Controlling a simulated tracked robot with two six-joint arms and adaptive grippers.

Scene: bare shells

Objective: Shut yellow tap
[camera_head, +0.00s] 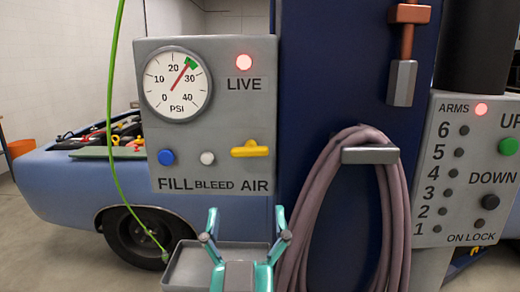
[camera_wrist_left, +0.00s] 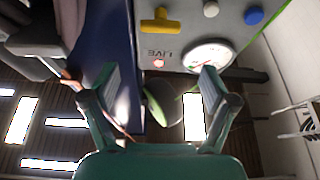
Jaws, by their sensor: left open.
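The yellow tap (camera_head: 250,149) sits on the grey air panel (camera_head: 218,112) above the word AIR. Its handle lies roughly level, with a raised hub. It also shows in the left wrist view (camera_wrist_left: 160,20), at the top. My left gripper (camera_head: 246,222) is open and empty below the panel's lower edge, under the tap and apart from it. In the left wrist view its two fingers (camera_wrist_left: 160,88) stand wide apart with nothing between them. My right gripper is not in view.
A blue button (camera_head: 166,157) and white button (camera_head: 207,158) are left of the tap, under a pressure gauge (camera_head: 177,86). A red LIVE lamp (camera_head: 244,62) glows. A coiled hose (camera_head: 318,205) hangs right of my gripper; a grey tray (camera_head: 187,268) is at left.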

